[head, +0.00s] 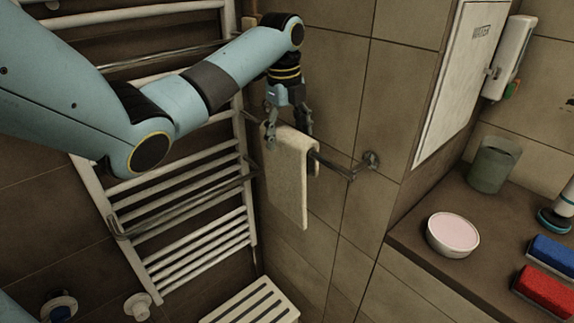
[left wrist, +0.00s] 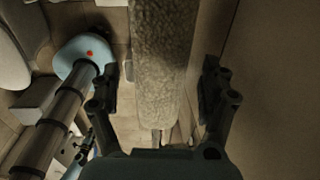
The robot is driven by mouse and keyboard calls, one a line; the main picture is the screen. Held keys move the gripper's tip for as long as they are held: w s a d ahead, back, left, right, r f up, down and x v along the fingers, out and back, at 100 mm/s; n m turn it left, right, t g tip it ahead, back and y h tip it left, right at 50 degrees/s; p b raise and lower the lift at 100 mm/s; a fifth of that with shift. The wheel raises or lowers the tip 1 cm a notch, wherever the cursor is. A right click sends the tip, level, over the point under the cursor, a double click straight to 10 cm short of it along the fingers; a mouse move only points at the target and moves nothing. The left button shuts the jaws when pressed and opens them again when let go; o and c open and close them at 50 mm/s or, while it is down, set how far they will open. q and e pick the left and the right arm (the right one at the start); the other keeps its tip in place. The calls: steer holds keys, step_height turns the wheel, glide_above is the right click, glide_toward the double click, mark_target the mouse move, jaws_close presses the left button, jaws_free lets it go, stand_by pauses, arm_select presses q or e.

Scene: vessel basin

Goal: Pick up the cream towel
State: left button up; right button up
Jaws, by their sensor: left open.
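The cream towel (head: 290,175) hangs folded over a metal wall rail (head: 335,168) in the head view. My left gripper (head: 288,138) points down at the top of the towel, with its fingers apart. In the left wrist view the towel (left wrist: 160,70) runs down the middle, between the two open fingers of the left gripper (left wrist: 160,95). A gap shows on each side between towel and fingers there. My left fingers hide part of the towel's top edge in the head view.
A white towel radiator (head: 200,215) with bars stands left of the towel. A slatted white stool (head: 250,303) is below. At right, a brown counter (head: 440,205) holds a pink-topped round dish (head: 453,234), a grey-green cup (head: 494,164), and blue (head: 551,256) and red (head: 545,289) blocks.

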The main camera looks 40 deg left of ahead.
arm_select(q)
steer(key=shift+f, duration=0.5)
jaws_close()
